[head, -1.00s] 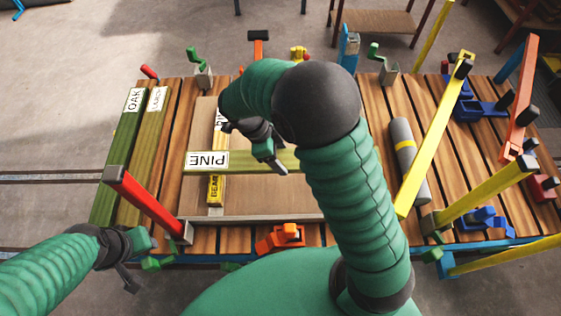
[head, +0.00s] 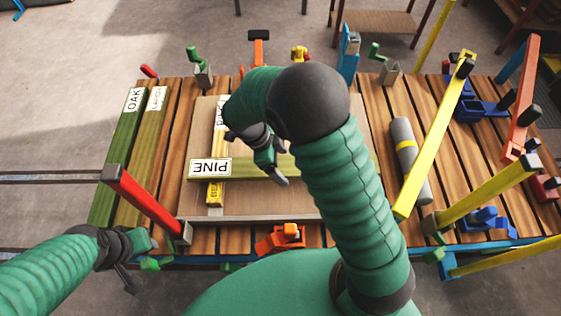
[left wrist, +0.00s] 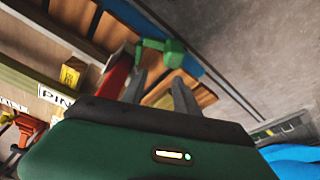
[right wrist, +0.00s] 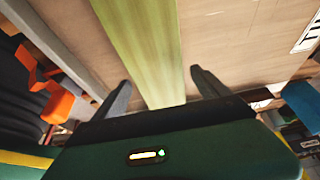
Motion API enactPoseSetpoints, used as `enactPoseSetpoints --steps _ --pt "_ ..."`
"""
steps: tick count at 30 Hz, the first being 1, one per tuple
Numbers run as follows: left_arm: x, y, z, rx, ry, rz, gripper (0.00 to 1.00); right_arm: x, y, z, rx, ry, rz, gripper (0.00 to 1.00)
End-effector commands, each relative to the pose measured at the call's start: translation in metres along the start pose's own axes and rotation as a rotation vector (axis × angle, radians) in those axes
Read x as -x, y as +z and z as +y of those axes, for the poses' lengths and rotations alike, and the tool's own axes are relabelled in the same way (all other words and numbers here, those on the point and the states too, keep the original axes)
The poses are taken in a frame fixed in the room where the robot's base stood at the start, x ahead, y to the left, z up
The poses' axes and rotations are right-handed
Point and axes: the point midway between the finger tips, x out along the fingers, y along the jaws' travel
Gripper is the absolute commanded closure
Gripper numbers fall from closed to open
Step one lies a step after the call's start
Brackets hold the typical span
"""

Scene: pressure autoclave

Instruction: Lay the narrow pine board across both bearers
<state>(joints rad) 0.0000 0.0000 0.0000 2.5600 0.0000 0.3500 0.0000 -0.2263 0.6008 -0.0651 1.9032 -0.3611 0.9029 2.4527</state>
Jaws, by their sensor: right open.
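The pine board (head: 250,170), narrow and greenish with a white PINE label, lies left to right over the visible bearer (head: 215,192), a pale strip with a yellow label. Its left end passes a little beyond that bearer. A second bearer is not clearly visible; my right arm covers that area. My right gripper (head: 273,165) is over the board. In the right wrist view its open fingers (right wrist: 162,88) stand either side of the board (right wrist: 145,45), with gaps. My left gripper (head: 142,250) is open and empty by the table's front left corner; its fingers (left wrist: 163,90) are apart.
Two green boards, one labelled OAK (head: 125,130), lie at the left. A red post (head: 145,203) stands near my left gripper. An orange clamp (head: 282,237) sits at the front edge. A grey cylinder (head: 408,160) and yellow bar (head: 435,140) are at the right.

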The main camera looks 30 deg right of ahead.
Motion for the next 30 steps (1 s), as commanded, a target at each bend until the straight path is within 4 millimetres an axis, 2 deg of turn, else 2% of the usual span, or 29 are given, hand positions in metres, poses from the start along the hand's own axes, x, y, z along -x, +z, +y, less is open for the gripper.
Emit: enactPoseSetpoints --steps 5,12,15,18,21,23,26,30 --pt "0.006 -0.001 0.000 0.000 0.000 0.000 0.64 0.021 -0.001 -0.001 0.000 -0.005 -0.002 0.15" --pt "0.016 -0.004 0.000 0.000 0.000 0.000 0.64 0.084 -0.001 -0.001 0.000 -0.004 -0.003 0.15" --pt "0.018 -0.004 0.000 0.000 0.000 0.000 0.64 0.105 -0.001 -0.001 0.001 -0.003 -0.002 0.15" --pt "0.020 -0.005 0.000 0.000 0.000 0.000 0.64 0.118 -0.001 -0.001 0.000 -0.001 -0.002 0.15" --pt "0.020 -0.005 0.000 0.000 0.000 0.000 0.64 0.121 -0.002 0.001 0.037 0.001 -0.013 0.15" --pt "0.020 -0.005 0.000 0.000 0.000 0.000 0.64 0.118 -0.005 0.004 0.126 0.000 -0.039 0.15" --pt "0.019 -0.005 0.000 0.000 0.000 0.000 0.64 0.106 -0.012 0.014 0.401 -0.025 -0.121 0.15" --pt "0.019 -0.005 0.000 0.000 0.000 0.000 0.64 0.087 -0.023 0.035 0.922 -0.160 -0.238 0.15"
